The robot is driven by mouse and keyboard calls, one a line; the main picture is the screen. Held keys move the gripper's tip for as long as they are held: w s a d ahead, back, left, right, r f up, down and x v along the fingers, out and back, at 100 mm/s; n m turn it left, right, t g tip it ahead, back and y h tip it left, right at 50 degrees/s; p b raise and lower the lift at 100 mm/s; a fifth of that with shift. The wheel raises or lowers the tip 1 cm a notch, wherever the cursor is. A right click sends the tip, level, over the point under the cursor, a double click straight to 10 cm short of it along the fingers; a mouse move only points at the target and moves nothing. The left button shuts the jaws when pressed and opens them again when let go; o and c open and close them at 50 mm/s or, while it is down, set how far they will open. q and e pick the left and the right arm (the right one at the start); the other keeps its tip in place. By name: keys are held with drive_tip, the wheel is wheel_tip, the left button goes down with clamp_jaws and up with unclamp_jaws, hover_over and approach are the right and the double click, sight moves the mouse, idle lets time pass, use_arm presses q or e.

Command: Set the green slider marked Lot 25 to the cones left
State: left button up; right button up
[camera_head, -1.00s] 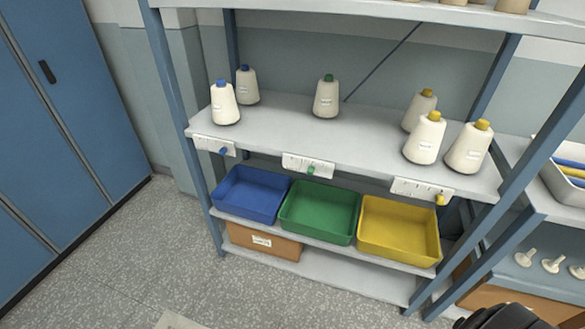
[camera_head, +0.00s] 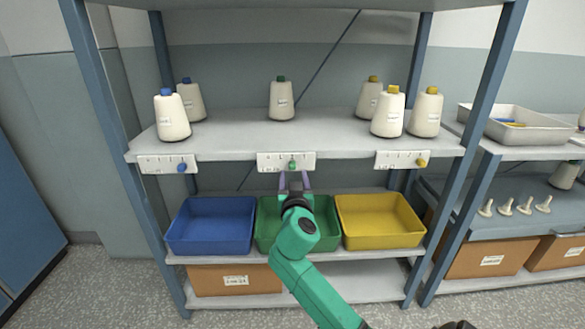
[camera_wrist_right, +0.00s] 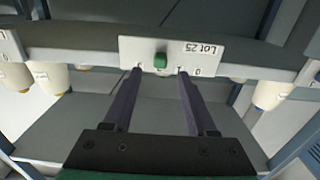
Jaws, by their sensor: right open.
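The green slider (camera_head: 292,164) sits on a white scale plate (camera_head: 270,162) on the shelf's front edge, right of the plate's middle. In the right wrist view the slider (camera_wrist_right: 161,61) and the plate (camera_wrist_right: 215,70) appear upside down, with the "Lot 25" label readable. A 0 shows at one scale end; the digit by the slider is unclear. One green-capped cone (camera_head: 282,102) stands on the shelf above. My right gripper (camera_head: 294,178) is open just below and before the plate; its fingers (camera_wrist_right: 161,74) reach toward either side of the slider, apparently not touching it.
Blue (camera_head: 181,167) and yellow (camera_head: 421,162) sliders sit on plates to either side. Two blue-capped cones (camera_head: 172,118) stand left and several yellow-capped cones (camera_head: 388,115) right. Blue (camera_head: 210,226), green (camera_head: 265,222) and yellow (camera_head: 380,222) bins sit on the shelf below.

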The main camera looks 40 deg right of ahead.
sight(293, 168)
drive_tip(key=x, duration=0.5)
drive_tip(key=shift+d+f, duration=0.1)
clamp_jaws()
idle(1.2)
